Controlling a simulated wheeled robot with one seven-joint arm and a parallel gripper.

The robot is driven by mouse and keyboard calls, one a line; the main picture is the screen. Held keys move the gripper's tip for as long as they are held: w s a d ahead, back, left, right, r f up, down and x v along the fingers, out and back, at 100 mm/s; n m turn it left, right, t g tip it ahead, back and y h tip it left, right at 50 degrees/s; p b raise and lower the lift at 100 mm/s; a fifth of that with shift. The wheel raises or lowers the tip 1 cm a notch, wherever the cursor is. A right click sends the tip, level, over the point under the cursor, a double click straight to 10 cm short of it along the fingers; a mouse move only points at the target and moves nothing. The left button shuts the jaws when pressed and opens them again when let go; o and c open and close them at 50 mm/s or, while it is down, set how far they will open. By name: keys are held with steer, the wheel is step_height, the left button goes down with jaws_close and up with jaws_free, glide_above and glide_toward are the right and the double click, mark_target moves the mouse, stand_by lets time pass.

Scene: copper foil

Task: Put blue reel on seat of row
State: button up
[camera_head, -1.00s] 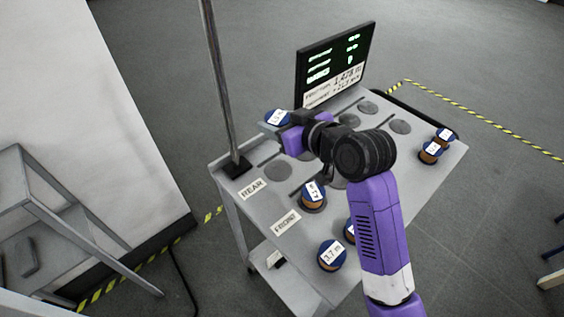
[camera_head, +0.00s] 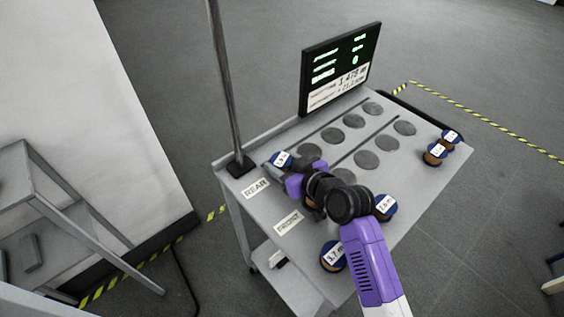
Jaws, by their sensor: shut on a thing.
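A blue-topped reel (camera_head: 281,159) with a white label is in my gripper (camera_head: 283,170), at the left end of the rear row beside the REAR sign (camera_head: 256,189). My gripper is shut on it. The jaws and arm partly cover the reel, and I cannot tell whether it touches the seat below. The rear row's dark round seats, such as this one (camera_head: 335,135), show empty to the right. The front row has empty seats such as this one (camera_head: 366,159). Its left end is mostly hidden behind my wrist.
Other blue reels stand on the bench (camera_head: 425,185): one (camera_head: 385,206) right of my wrist, one (camera_head: 333,257) near the front edge, two (camera_head: 435,154) at the right. A display (camera_head: 340,68) stands behind the rows, and a metal post (camera_head: 226,90) at the left corner.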

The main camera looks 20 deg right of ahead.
steer(key=o, duration=1.4)
steer(key=shift+f, duration=0.1)
steer(key=shift+c, duration=0.2)
steer(key=shift+r, duration=0.25)
steer(key=shift+s+d, duration=0.1)
steer(key=shift+s, duration=0.25)
steer(key=v, duration=1)
steer(key=shift+s+b, duration=0.2)
steer(key=shift+b, duration=0.2)
steer(key=shift+s+d+r, duration=0.15)
steer(key=shift+s+r, duration=0.05)
steer(key=shift+s, duration=0.25)
steer(key=shift+w, duration=0.1)
